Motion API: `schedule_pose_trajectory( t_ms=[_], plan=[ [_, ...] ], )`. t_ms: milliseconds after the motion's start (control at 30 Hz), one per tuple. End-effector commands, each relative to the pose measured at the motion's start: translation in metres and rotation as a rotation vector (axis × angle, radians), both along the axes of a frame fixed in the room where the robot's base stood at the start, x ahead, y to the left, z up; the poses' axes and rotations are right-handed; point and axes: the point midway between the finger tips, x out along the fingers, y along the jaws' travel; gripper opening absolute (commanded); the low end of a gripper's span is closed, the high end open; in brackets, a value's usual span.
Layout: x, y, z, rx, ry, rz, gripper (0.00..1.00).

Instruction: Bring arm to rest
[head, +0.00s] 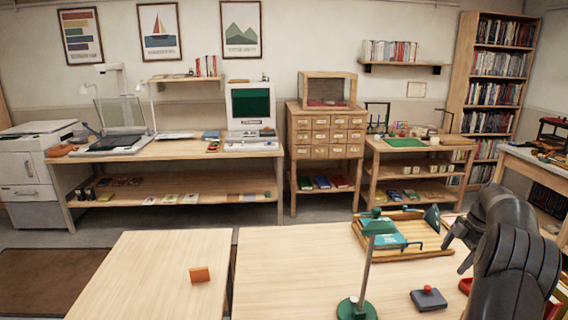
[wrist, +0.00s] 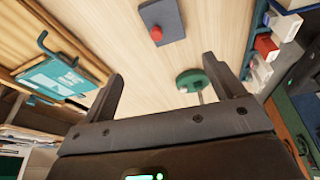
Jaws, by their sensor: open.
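My arm comes in at the right of the head view, with my gripper (head: 455,244) beside the right end of a wooden tray. In the wrist view, the two fingers of my gripper (wrist: 162,88) stand wide apart with nothing between them. The light wooden table (head: 290,265) lies beyond the fingers. The wooden tray (head: 432,254) holds a teal book or packet (head: 390,241), which also shows at the left in the wrist view (wrist: 62,75). The lower part of my arm is cut off by the frame edge.
A green-based stand with an upright post (head: 365,270) and a dark block with a red knob (head: 428,299) are on the table near my arm. An orange block (head: 200,274) sits on the left tabletop (head: 140,275). The table's middle is clear.

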Motion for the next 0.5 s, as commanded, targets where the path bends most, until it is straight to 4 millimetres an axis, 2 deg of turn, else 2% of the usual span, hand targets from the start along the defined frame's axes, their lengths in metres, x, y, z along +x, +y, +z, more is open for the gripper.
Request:
schedule_pose_trajectory(
  t_ms=[33, 100, 367, 500],
  plan=[
    [-0.001, 0.004, 0.022, -0.032, -0.018, -0.039, 0.87],
    [-0.003, 0.009, 0.047, -0.072, -0.04, -0.11, 0.87],
    [-0.021, 0.03, 0.135, -0.184, -0.154, -0.381, 0.87],
    [-0.036, 0.05, 0.178, -0.215, -0.224, -0.525, 0.87]
  ],
)
